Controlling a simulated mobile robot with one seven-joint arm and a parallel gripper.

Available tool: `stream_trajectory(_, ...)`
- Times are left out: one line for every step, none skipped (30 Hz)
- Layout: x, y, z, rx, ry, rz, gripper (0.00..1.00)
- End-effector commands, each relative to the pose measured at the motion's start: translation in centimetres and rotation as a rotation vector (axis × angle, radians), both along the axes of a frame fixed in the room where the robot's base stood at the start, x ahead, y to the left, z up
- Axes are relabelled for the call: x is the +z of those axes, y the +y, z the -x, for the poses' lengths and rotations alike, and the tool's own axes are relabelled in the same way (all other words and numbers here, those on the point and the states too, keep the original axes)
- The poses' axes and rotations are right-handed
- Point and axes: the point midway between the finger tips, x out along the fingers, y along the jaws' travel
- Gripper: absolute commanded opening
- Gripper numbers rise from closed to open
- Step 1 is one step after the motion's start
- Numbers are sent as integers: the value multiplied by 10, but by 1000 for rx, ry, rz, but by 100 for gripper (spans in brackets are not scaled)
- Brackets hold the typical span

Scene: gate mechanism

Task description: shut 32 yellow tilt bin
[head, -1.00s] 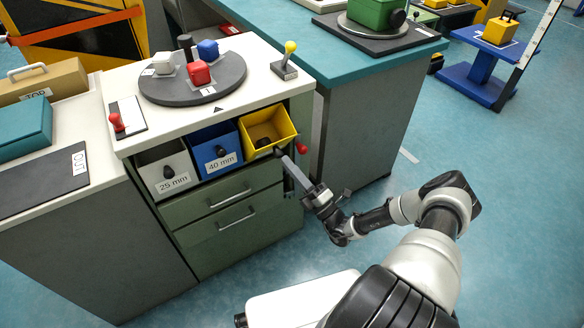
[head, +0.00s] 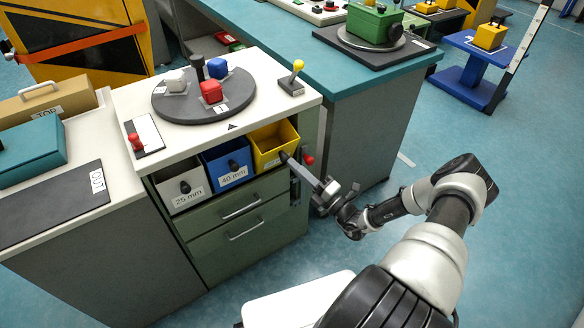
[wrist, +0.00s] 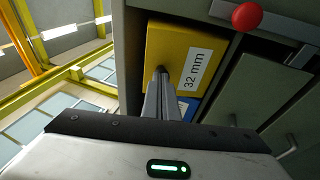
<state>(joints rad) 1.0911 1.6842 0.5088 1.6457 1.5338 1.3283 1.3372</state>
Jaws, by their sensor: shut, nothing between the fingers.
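The yellow tilt bin (head: 268,143) is the right one of a row of bins under the countertop. Its open top and part of its inside show in the head view, its front face close to upright. In the wrist view its front (wrist: 174,48) fills the upper middle, with a "32 mm" label (wrist: 193,69). My gripper (head: 284,157) is shut and empty, its fingertips against or very close to the bin's front face; contact is not certain. In the wrist view the shut fingers (wrist: 161,73) cover part of the front, left of the label.
The blue "40 mm" bin (head: 227,164) and grey "25 mm" bin (head: 183,190) stand to the left. A red knob (head: 309,159) sits right of the yellow bin. Drawers with handles (head: 242,208) lie below. A turntable (head: 203,94) is on the countertop.

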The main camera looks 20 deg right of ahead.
Motion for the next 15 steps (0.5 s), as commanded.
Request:
stream_trajectory(10,0,-2,2,22,8,0)
stream_trajectory(12,1,-3,2,36,11,0)
stream_trajectory(14,1,-5,2,57,15,0)
stream_trajectory(15,1,-6,2,70,19,0)
stream_trajectory(17,2,-8,2,85,24,0)
stream_trajectory(19,2,-10,1,104,28,0)
stream_trajectory(20,2,-11,1,119,33,0)
stream_trajectory(21,3,-13,2,133,36,0)
stream_trajectory(23,4,-14,2,152,41,0)
stream_trajectory(24,4,-16,1,166,44,0)
stream_trajectory(25,4,-17,2,178,49,0)
stream_trajectory(26,5,-19,2,196,54,0)
stream_trajectory(26,5,-21,2,208,57,0)
stream_trajectory(27,6,-22,2,221,61,0)
stream_trajectory(28,6,-24,2,235,65,0)
